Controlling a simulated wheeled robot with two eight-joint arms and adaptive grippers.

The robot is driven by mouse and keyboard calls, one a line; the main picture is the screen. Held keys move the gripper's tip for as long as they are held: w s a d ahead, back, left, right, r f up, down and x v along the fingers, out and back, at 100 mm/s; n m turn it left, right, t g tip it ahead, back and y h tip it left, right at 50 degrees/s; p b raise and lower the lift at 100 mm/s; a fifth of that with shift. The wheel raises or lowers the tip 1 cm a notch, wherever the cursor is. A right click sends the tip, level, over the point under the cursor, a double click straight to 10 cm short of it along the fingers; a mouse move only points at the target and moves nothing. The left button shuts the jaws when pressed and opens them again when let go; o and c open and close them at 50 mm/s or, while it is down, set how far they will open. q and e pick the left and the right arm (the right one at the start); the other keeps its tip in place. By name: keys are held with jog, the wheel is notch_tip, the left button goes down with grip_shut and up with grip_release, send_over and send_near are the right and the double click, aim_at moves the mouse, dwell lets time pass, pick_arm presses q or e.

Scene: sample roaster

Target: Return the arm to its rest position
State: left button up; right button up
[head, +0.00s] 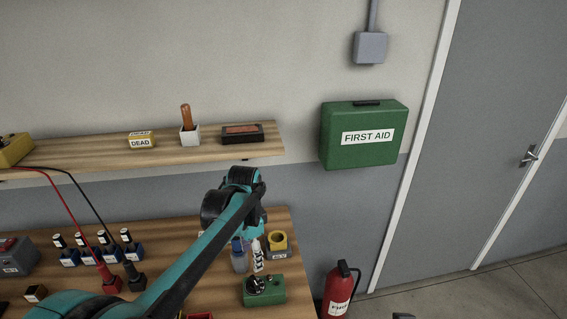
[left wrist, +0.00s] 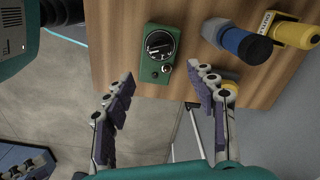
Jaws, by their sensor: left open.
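My left arm (head: 200,245) reaches in from the lower left over the wooden bench (head: 185,225), with its wrist bent downward at the bench's right part. My left gripper (head: 258,260) shows partly beside the wrist in the head view. In the left wrist view the gripper (left wrist: 160,74) has its two fingers spread apart with nothing between them. A green box with a black dial (left wrist: 159,52) lies beyond the fingertips, apart from them. The same green box (head: 265,291) is at the bench's front right in the head view.
Several small bottles (head: 106,246) and red and black leads are at left. A shelf (head: 215,145) hangs above. A fire extinguisher (head: 339,291) stands right of the bench.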

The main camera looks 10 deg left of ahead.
pick_arm(q)
jog(key=s+a+f+n+t+b, duration=0.1)
jog(key=s+f+n+t+b, duration=0.1)
jog(key=s+n, duration=0.3)
jog(key=s+a+f+n+t+b, duration=0.1)
jog(key=s+f+n+t+b, duration=0.2)
jog(key=s, duration=0.8)
jog(key=n+t, duration=0.2)
jog(key=shift+s+a+f+n, duration=0.25)
jog(key=shift+s+a+n, duration=0.1)
jog(key=shift+s+n, duration=0.05)
